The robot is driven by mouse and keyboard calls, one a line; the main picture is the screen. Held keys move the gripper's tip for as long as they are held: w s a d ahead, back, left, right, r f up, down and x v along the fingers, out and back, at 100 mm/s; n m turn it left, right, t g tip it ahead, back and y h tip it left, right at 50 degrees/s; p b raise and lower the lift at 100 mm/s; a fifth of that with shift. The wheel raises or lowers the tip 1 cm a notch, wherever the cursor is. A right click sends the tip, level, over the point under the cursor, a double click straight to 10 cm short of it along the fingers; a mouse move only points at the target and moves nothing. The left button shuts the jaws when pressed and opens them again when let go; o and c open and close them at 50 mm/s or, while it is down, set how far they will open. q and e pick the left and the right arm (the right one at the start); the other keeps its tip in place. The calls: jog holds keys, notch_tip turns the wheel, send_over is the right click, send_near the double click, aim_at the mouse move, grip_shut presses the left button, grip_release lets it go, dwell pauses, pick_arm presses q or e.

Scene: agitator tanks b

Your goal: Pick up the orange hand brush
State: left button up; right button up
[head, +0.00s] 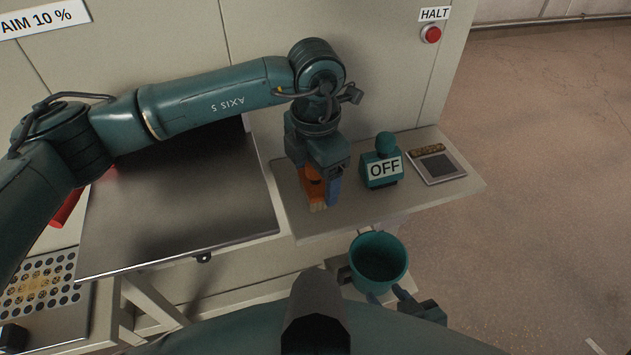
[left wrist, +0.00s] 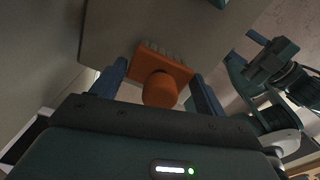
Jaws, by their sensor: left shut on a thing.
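The orange hand brush (head: 312,187) is at the front of the grey side shelf in the head view, under my left gripper (head: 322,188). My left gripper is shut on it, with a blue finger on either side. In the left wrist view the brush (left wrist: 160,82) sits between the two fingers (left wrist: 158,92). Its rounded handle faces the camera and its pale bristles point away, toward the shelf. I cannot tell whether the bristles touch the shelf. My right gripper (head: 389,296) is low in the head view, beside a teal cup; its hold is unclear.
The teal cup (head: 379,260) is below the shelf's front edge. A teal block marked OFF (head: 383,168) and a small panel (head: 437,164) stand right of the brush on the shelf (head: 335,222). A dark flat plate (head: 180,215) lies left. A red HALT button (head: 431,34) is on the wall.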

pick_arm(q)
jog(key=c, duration=0.4)
notch_tip(320, 180, up, 10)
jog(key=shift+r+b, duration=0.1)
jog(key=shift+b, duration=0.65)
